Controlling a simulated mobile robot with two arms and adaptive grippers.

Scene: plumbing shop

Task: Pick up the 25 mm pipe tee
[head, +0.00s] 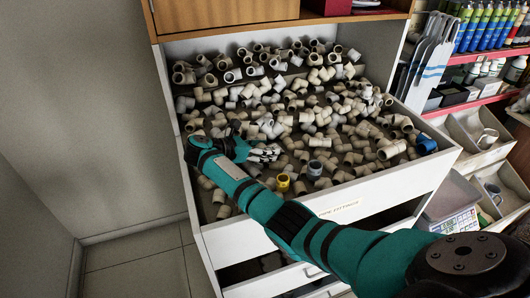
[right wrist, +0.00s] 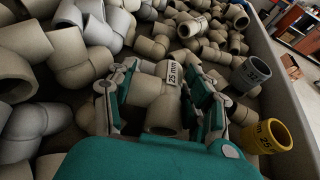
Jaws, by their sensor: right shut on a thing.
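The 25 mm pipe tee (right wrist: 153,99) is a beige fitting with a white "25 mm" label, seen in the right wrist view between my two fingers. My right gripper (right wrist: 162,100) is shut on it, one finger on each side. The tee sits low among the other fittings, and I cannot tell whether it is clear of them. In the head view my right gripper (head: 266,153) reaches over the open drawer (head: 270,231), and the tee cannot be made out there. My left gripper is not in view.
Many beige and grey fittings fill the drawer around my right gripper. A yellow fitting (head: 283,182) and a grey labelled one (right wrist: 251,74) lie to the right in the wrist view. A blue fitting (head: 426,145) is by the drawer's right wall. Shelves with bottles (head: 487,27) stand at right.

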